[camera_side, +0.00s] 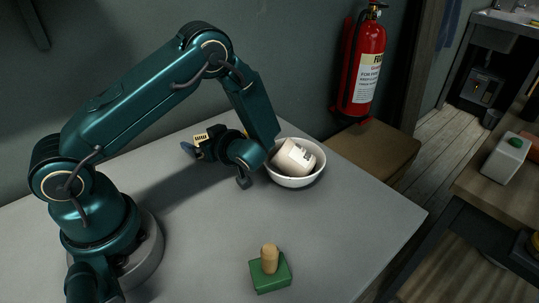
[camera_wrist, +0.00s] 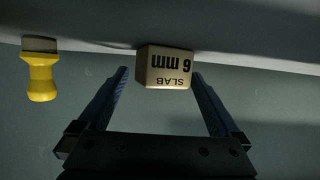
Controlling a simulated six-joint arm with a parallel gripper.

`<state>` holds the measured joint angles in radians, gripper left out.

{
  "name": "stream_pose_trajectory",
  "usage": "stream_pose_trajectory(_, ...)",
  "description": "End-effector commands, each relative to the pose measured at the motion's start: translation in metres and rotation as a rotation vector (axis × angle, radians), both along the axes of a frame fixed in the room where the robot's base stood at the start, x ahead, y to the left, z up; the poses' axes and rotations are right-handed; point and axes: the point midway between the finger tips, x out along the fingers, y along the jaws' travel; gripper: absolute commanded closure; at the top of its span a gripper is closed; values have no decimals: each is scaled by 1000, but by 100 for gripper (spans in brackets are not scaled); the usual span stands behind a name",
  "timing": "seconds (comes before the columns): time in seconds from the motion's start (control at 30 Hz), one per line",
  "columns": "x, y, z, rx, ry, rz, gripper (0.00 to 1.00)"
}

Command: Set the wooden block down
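The wooden block (camera_wrist: 164,68) is pale, with a face that reads "SLAB 6 mm" upside down in the wrist view. It appears to touch the grey table (camera_wrist: 250,52) there. In the side view the block (camera_side: 201,138) shows only in part at the end of my gripper (camera_side: 204,139), near the back of the table. In the wrist view, the two dark blue fingers of my gripper (camera_wrist: 160,73) stand apart on either side of the block. A gap shows at its left, while its right edge is close to the other finger. My gripper looks open.
A green block with a wooden peg (camera_side: 270,272) is at the front. A yellow-handled tool (camera_wrist: 41,78) stands left in the wrist view. The middle table is clear.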

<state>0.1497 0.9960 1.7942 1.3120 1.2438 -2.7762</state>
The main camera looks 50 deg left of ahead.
Motion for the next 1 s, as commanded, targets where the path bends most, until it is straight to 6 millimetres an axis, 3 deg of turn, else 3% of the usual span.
stream_pose_trajectory(0.33, 1, -5, 5, 0, -2, -4, 0)
stream_pose_trajectory(0.8, -1, -89, 39, 0, -3, -5, 0)
stream_pose_trajectory(1.0, -2, -107, 47, 2, -1, -2, 0)
